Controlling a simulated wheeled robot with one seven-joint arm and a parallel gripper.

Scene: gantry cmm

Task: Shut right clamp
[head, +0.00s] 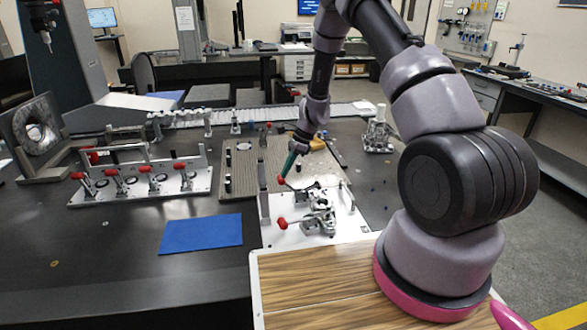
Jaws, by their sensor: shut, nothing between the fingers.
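My gripper (286,174) has teal fingers, shut and empty. It points down, its tips close above the red handle end (281,181) of the farther toggle clamp (302,194) on the white plate (290,238). I cannot tell whether they touch. A nearer toggle clamp (318,221) stands on the same plate, its red-tipped handle (283,223) lying low and pointing left. The farther clamp's details are small, so its arm position is unclear. The picture does not show which of the two is the right clamp.
A wood-grained top (320,280) lies in front of the plate. A blue mat (201,233) lies to the left. A rail (140,185) with several red-handled clamps stands farther left. A ridged beige plate (240,175) is behind. The dark table's front left is mostly clear.

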